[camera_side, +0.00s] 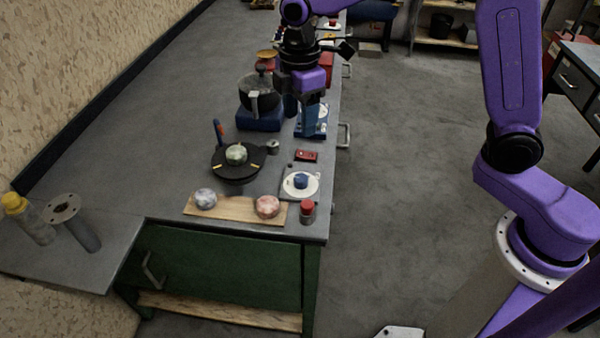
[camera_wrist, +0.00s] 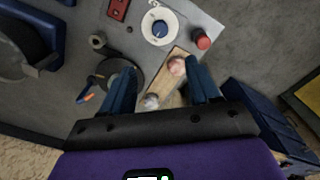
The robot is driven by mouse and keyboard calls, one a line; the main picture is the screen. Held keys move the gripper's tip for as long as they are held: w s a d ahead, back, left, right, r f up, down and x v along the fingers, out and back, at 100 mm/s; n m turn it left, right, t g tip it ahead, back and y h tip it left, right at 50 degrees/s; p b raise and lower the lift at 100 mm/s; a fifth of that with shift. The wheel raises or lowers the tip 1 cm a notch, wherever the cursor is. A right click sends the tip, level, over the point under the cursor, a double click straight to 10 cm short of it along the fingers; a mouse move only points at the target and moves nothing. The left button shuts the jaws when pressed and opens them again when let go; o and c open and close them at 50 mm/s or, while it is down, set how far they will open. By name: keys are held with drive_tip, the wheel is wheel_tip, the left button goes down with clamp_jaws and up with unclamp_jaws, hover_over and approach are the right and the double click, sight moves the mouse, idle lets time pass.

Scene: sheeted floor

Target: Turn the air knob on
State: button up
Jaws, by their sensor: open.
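A blue knob (camera_side: 301,181) sits on a round white dial plate (camera_side: 290,190) near the right front of the bench; it is probably the air knob, but I cannot read a label. In the wrist view the blue knob (camera_wrist: 160,29) is at the top middle, with marks on the white dial (camera_wrist: 147,20) around it. My gripper (camera_side: 300,112) is above the bench, farther back than the knob and apart from it. In the wrist view my gripper (camera_wrist: 163,88) shows two blue fingers spread wide with nothing held between them.
A red-topped button or cap (camera_side: 307,207) stands close to the dial. A wooden board (camera_side: 236,211) with two round mottled objects lies in front. A black round plate (camera_side: 222,168) holds a greenish ball. A dark pot on a blue base (camera_side: 260,118) stands beside my gripper.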

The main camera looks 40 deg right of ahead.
sight(300, 177)
wheel_tip(300, 177, down, 16)
drive_tip(key=shift+f, duration=0.25)
idle(0.3)
drive_tip(key=c, duration=1)
